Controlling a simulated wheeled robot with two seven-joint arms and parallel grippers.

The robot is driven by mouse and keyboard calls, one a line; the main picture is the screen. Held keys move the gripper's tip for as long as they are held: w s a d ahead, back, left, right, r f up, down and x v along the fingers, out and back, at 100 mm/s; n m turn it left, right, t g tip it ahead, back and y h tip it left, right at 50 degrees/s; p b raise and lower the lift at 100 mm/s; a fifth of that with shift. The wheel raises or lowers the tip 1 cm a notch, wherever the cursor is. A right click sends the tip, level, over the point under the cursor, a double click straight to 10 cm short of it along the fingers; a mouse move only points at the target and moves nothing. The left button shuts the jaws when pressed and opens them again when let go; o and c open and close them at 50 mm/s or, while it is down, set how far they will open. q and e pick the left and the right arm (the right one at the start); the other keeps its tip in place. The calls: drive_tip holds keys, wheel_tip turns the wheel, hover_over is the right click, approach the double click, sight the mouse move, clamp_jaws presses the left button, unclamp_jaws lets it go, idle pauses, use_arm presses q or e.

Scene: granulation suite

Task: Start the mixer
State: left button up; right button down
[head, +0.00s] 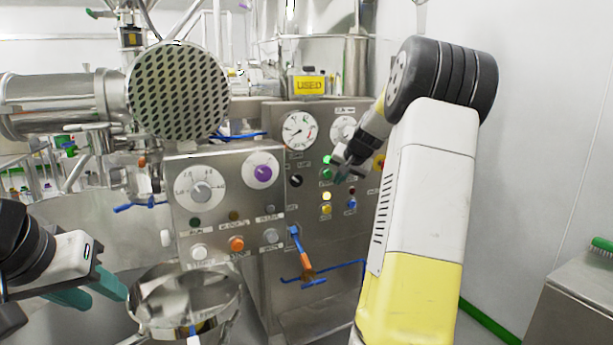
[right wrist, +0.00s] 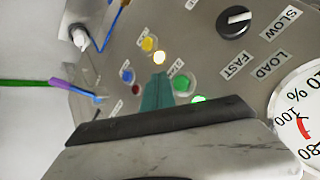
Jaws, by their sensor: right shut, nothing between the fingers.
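The mixer's steel control panel (head: 345,235) stands in the middle of the head view. It carries a green button (right wrist: 182,84) beside a lit green lamp (right wrist: 198,99). A lit yellowish lamp (right wrist: 158,57) and a yellow button (right wrist: 148,44) sit in the same row. A blue button (right wrist: 127,76) and a small red light (right wrist: 135,89) lie on the other side of my fingers. My right gripper (right wrist: 157,78) is shut and empty, its teal tips close beside the green button; I cannot tell whether they touch. My left gripper (head: 100,294) is open and empty at lower left.
A second panel (head: 220,225) with dials stands to the left, near a perforated steel disc (head: 178,92) and a steel bowl (head: 185,300). A green brush (head: 602,245) lies at right.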

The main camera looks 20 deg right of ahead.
drive_tip(key=shift+s, duration=1.2)
